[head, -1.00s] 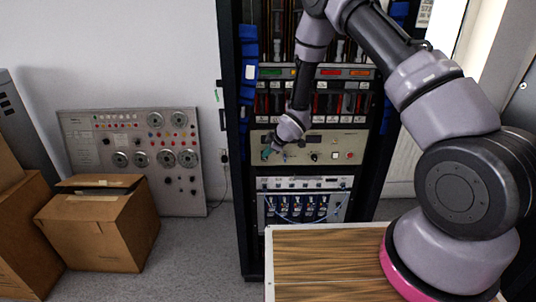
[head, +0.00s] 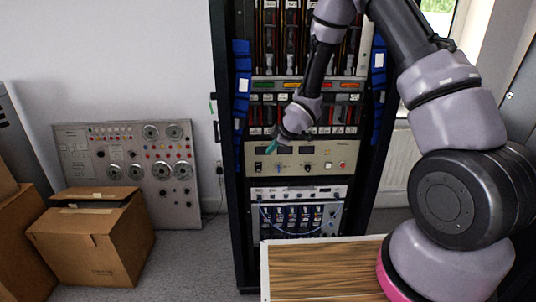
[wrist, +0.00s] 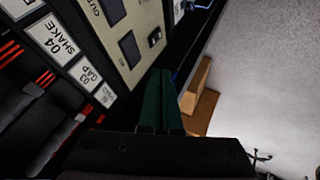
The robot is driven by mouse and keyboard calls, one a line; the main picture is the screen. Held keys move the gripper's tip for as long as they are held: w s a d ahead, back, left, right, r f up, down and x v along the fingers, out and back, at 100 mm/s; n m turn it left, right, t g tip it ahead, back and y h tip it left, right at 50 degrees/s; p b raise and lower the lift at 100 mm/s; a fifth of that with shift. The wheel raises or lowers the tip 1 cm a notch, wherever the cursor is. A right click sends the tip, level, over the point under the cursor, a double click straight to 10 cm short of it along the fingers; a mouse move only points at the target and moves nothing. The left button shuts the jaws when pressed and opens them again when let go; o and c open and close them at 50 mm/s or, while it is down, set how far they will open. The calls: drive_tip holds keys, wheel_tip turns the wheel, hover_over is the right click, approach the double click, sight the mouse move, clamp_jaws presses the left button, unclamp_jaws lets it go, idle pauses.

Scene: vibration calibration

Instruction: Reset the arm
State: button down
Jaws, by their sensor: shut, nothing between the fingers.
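My gripper (head: 272,147) shows small and teal in the head view, at the end of my arm, in front of the beige control panel (head: 325,160) of the equipment rack. In the wrist view its two dark green fingers (wrist: 160,103) lie together, shut, with nothing seen between them. The wrist view shows the rack front close by on the left, turned on its side, with white labels (wrist: 52,38) and the beige panel. I cannot tell the exact gap between the fingertips and the rack.
The rack (head: 228,150) stands upright with blue straps (head: 242,90) on its sides. A wood-topped surface (head: 315,268) is below my arm. Cardboard boxes (head: 95,245) and a grey dial panel (head: 135,165) stand at the left. Bare floor (head: 200,270) lies between the boxes and the rack.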

drive_tip(key=s+d+r+m+t+h, duration=0.1)
drive_tip(key=s+d+r+m, duration=0.25)
drive_tip(key=d+r, duration=0.4)
drive_tip(key=s+d+r+m+h, duration=0.2)
drive_tip(key=d+r+m, duration=0.2)
drive_tip(key=r, duration=0.6)
drive_tip(key=s+d+r+m+t+h, duration=0.1)
drive_tip(key=s+d+r+m, duration=0.3)
drive_tip(key=r, duration=0.5)
drive_tip(key=s+d+r+m, duration=0.1)
drive_tip(key=s+r+m, duration=0.2)
drive_tip(key=s, duration=0.4)
drive_tip(key=s+d+r+m, duration=0.2)
drive_tip(key=s+r+m, duration=0.1)
drive_tip(key=s, duration=0.4)
drive_tip(key=s+d+r+m+g+y, duration=0.1)
drive_tip(key=s+d+r+m, duration=0.1)
drive_tip(key=s, duration=0.6)
drive_tip(key=shift+r+m, duration=0.65)
drive_tip(key=shift+r, duration=0.25)
